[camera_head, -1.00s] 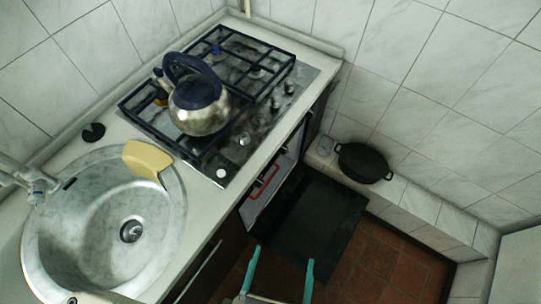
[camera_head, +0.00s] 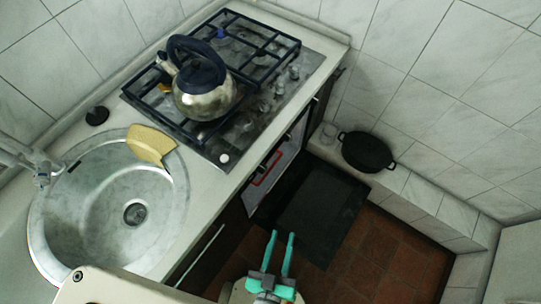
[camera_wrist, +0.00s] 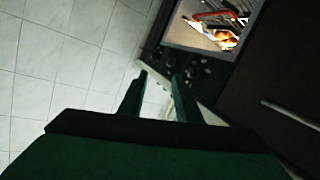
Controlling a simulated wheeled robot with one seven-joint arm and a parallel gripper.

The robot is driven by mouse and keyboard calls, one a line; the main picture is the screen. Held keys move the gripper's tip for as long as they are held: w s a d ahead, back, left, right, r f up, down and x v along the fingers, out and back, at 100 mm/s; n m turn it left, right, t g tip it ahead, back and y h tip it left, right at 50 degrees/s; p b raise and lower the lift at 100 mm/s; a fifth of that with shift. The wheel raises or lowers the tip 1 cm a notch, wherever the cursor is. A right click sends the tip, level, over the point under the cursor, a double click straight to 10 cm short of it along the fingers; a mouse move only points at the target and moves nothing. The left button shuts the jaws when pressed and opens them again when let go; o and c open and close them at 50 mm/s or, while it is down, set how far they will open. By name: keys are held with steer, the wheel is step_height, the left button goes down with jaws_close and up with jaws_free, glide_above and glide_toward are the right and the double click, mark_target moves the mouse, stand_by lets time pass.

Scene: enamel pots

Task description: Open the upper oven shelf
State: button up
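The oven (camera_head: 277,172) is under the gas hob, and its front is uncovered. A dark flat panel (camera_head: 322,205), apparently the lowered oven door, extends out from it over the floor. A red bar-like thing (camera_head: 266,170) shows inside the oven. In the wrist view the lit oven interior (camera_wrist: 212,32) is at the top, with the red thing (camera_wrist: 214,14) across it. I cannot clearly make out separate shelves. My gripper (camera_head: 281,235) is in front of the counter, near the panel's near edge. Its two green fingers (camera_wrist: 160,78) are apart, with nothing between them.
A steel kettle (camera_head: 205,95) stands on the hob (camera_head: 277,70). A yellow sponge-like piece (camera_head: 149,144) lies at the sink (camera_head: 110,195). A black pot (camera_head: 367,152) sits on the tiled ledge at right. A cabinet handle (camera_head: 200,255) is left of the gripper. Floor on the right is clear.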

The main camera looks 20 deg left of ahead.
steer(key=w+a+f+n+y, duration=0.35)
steer(key=w+f+n, duration=0.8)
steer(key=f, duration=0.55)
steer(key=shift+w+a+f+n+g+y, duration=0.15)
steer(key=shift+w+a+f+n+y, duration=0.4)
steer(key=shift+w+a+f+n, duration=2.65)
steer(key=shift+w+a+f+n+g+y, duration=0.15)
steer(key=shift+w+a+f+y, duration=0.5)
steer(key=shift+w, duration=5.5)
steer(key=shift+w+a+f+n+g+y, duration=0.35)
steer(key=shift+w+a+f+n, duration=1.5)
steer(key=shift+w, duration=2.8)
steer(key=shift+d+f+m, duration=0.3)
steer(key=shift+m, duration=0.05)
jaws_close()
